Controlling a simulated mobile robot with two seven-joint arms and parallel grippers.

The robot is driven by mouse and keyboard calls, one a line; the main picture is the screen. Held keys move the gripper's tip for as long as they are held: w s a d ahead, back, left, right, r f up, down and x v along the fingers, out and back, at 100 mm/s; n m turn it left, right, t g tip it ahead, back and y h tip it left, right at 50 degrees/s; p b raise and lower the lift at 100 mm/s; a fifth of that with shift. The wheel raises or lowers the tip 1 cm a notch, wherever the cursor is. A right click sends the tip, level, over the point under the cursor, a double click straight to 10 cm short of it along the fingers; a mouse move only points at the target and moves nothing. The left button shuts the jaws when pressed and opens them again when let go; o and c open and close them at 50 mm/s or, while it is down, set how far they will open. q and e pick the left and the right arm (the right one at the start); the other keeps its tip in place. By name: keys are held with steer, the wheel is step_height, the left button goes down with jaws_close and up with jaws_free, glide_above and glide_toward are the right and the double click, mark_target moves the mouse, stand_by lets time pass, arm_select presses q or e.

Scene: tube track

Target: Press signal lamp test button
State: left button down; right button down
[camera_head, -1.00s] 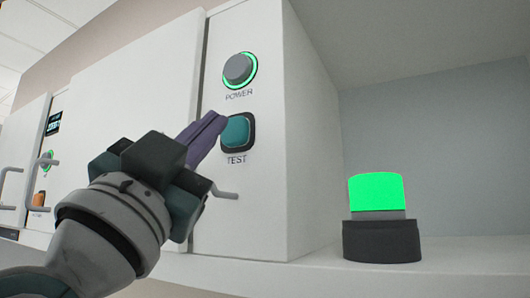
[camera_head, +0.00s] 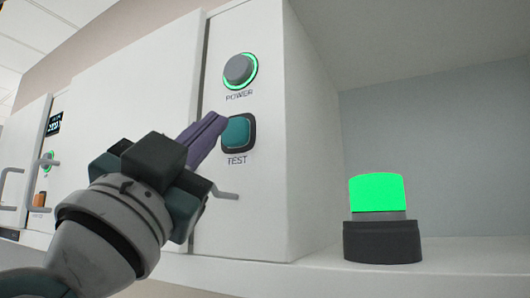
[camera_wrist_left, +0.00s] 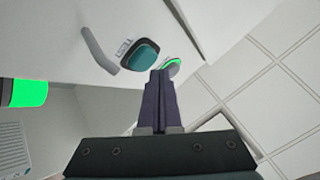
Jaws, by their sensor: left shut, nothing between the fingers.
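The teal TEST button (camera_head: 236,132) sits in a dark square frame on the white cabinet's front panel, below the round grey POWER button (camera_head: 238,69) with its lit green ring. My left gripper (camera_head: 219,121) is shut and empty, its purple fingertips close to the left edge of the TEST button. I cannot tell whether they touch it. In the left wrist view the TEST button (camera_wrist_left: 139,54) shows just beyond and left of the fingertips (camera_wrist_left: 161,74). The signal lamp (camera_head: 376,194) glows green on a black base at the right. My right gripper is not in view.
A grey handle (camera_head: 226,195) sticks out below the TEST button, close to my gripper. The white cabinet (camera_head: 259,215) stands on a pale shelf (camera_head: 450,263). More white units with handles (camera_head: 14,188) are at the far left. The shelf space around the lamp is clear.

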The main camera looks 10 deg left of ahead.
arm_select(q)
steer(key=shift+w, duration=0.15)
stand_by(0.7)
steer(key=shift+w+d, duration=0.15)
steer(key=shift+w, duration=0.1)
steer(key=shift+w+d, duration=0.15)
steer(key=shift+w, duration=0.3)
stand_by(0.7)
steer(key=shift+s, duration=0.1)
steer(key=shift+s+a, duration=0.3)
steer(key=shift+s, duration=0.45)
steer(key=shift+s, duration=0.1)
steer(key=s, duration=0.1)
steer(key=s+a+p, duration=0.1)
steer(key=s, duration=0.2)
steer(key=shift+s+a+p, duration=0.25)
steer(key=shift+a+p, duration=0.1)
steer(key=shift+a, duration=0.05)
